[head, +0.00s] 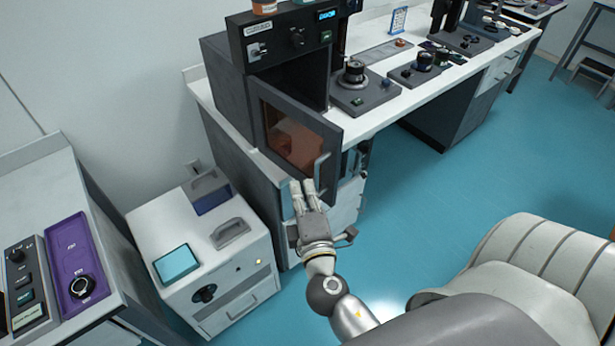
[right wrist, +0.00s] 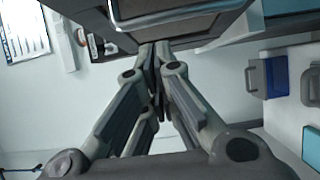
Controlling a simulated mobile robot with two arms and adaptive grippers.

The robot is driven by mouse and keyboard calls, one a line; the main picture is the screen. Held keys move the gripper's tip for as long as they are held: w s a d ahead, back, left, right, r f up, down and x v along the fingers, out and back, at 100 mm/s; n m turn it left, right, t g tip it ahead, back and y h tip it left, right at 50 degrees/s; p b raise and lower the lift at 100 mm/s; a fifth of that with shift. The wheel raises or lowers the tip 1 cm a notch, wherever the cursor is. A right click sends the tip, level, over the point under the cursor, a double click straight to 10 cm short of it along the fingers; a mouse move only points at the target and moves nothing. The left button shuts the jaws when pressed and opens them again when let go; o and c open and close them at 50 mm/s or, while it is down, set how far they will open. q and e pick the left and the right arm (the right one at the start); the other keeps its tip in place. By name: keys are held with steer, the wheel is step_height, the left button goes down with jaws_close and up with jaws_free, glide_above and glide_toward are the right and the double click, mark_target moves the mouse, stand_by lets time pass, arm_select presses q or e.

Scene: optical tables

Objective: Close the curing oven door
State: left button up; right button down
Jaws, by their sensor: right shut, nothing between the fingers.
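The curing oven (head: 232,85) is a dark box at the near end of the white-topped bench. Its door (head: 273,122), dark with an orange-brown window, stands open, swung out from the body, and a dark gap shows behind it. A pale bar handle (head: 321,166) is near the door's free edge. My right gripper (head: 302,184) is shut and empty, with its fingertips just below the door's lower part, left of the handle. In the right wrist view the closed fingertips (right wrist: 154,48) lie close to a dark panel edge; I cannot tell whether they touch. My left gripper is not in view.
A white cabinet (head: 235,262) with a grey handle and teal panel stands left of my right gripper. A bench with a purple tray (head: 72,250) is at far left. Instruments stand on the bench top (head: 418,92) beyond the oven.

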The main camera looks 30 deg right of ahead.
steer(key=shift+w+d, duration=0.3)
steer(key=shift+d, duration=0.55)
